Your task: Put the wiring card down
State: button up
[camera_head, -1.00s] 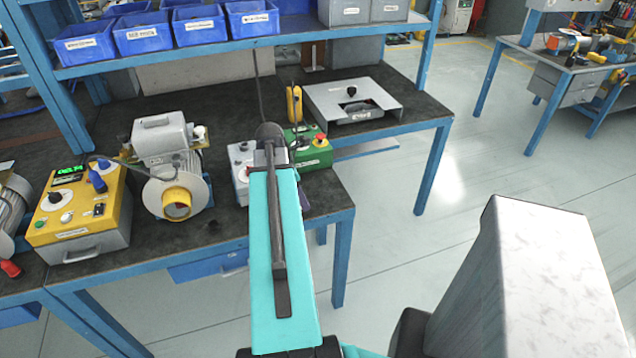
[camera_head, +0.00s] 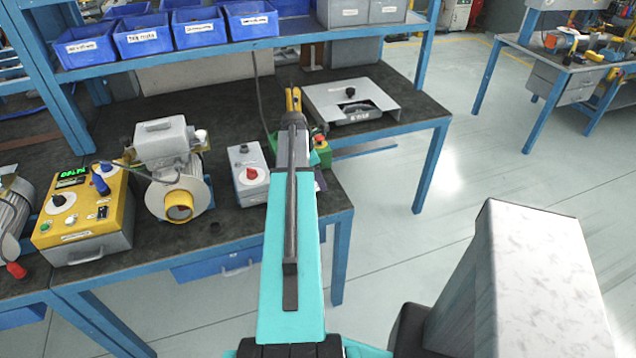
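I cannot clearly make out the wiring card in the head view. A small dark purple edge (camera_head: 320,181) shows just right of my arm, above the bench's front edge. I cannot tell whether it is part of the card. My turquoise arm reaches forward over the right part of the dark bench top (camera_head: 225,232).
A grey control box (camera_head: 246,180) stands left of my arm; a green box (camera_head: 322,152) is partly hidden behind it. Left are a blower motor (camera_head: 172,170) and a yellow tester (camera_head: 85,220). A grey plate fixture (camera_head: 350,102) sits behind right. Shelf bins (camera_head: 200,28) hang above.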

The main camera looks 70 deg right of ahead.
jog(key=shift+d, duration=0.25)
jog(key=shift+f, duration=0.1)
jog(key=shift+f+p, duration=0.7)
jog(key=shift+f, duration=1)
jog(key=shift+f, duration=0.1)
jog(key=o, duration=1)
jog(key=shift+s, duration=0.1)
jog(key=shift+b+v, duration=1.55)
jog(key=shift+v, duration=4.55)
